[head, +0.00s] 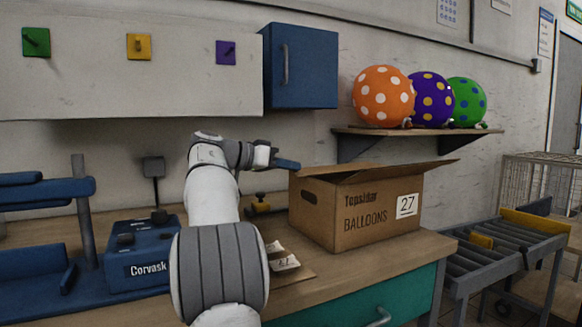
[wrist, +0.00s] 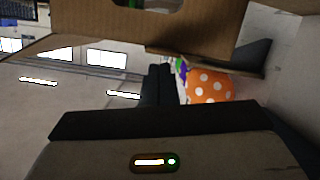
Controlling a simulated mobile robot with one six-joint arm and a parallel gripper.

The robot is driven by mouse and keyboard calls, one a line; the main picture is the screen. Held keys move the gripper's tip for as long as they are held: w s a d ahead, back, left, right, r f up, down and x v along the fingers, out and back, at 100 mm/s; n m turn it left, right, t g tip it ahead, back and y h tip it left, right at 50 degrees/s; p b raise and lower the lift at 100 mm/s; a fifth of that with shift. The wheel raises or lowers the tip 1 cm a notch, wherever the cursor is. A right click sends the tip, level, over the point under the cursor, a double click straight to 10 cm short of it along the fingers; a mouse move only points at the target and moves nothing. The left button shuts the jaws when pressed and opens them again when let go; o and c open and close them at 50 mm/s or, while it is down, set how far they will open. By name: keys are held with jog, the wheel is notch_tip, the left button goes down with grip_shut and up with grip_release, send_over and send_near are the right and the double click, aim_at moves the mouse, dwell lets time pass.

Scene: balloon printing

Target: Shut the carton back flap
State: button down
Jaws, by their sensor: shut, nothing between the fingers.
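The brown carton (head: 345,215) stands on the workbench, with "Topsidar BALLOONS" and a "27" label on its front. A wide flap (head: 420,168) juts out past its right side. Another flap lies low along the top left; I cannot tell clearly which flap is the back one, and the inside is hidden. My gripper (head: 289,164) is shut and empty, just beside the carton's upper left edge at about flap height. In the wrist view, the shut fingers (wrist: 158,85) point past the carton wall (wrist: 190,25), which has a hand hole; I cannot tell whether they touch it.
Orange, purple and green balloons (head: 383,95) sit on a wall shelf (head: 352,145) behind the carton. A blue cabinet (head: 305,65) hangs above my gripper. A blue Corvask machine (head: 140,255) stands at left. Cards (head: 285,263) lie before the carton. A roller conveyor (head: 510,245) is at right.

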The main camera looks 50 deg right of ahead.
jog(key=w+a+r+p, duration=0.4)
jog(key=a+r, duration=0.1)
jog(key=a, duration=0.3)
jog(key=shift+a+r+p, duration=0.35)
jog(key=shift+r, duration=0.05)
jog(key=shift+w, duration=0.1)
jog(key=a+f+n+t+y+p, duration=0.3)
jog(key=a+n+t+y+p, duration=0.35)
jog(key=a+n+p, duration=0.9)
jog(key=s+a+f+n+t+y+p, duration=0.2)
jog(key=s+a+p, duration=0.4)
jog(key=a, duration=0.6)
jog(key=s+a+f+n+t+y+p, duration=0.1)
jog(key=s+a+f+n+y+p, duration=0.2)
jog(key=a, duration=0.9)
jog(key=s+y+p, duration=0.1)
jog(key=s+p, duration=0.2)
jog(key=s, duration=0.1)
jog(key=shift+s+a+f+t+y+p, duration=0.15)
jog(key=shift+a+t+y+p, duration=0.1)
jog(key=shift+t+y+p, duration=0.15)
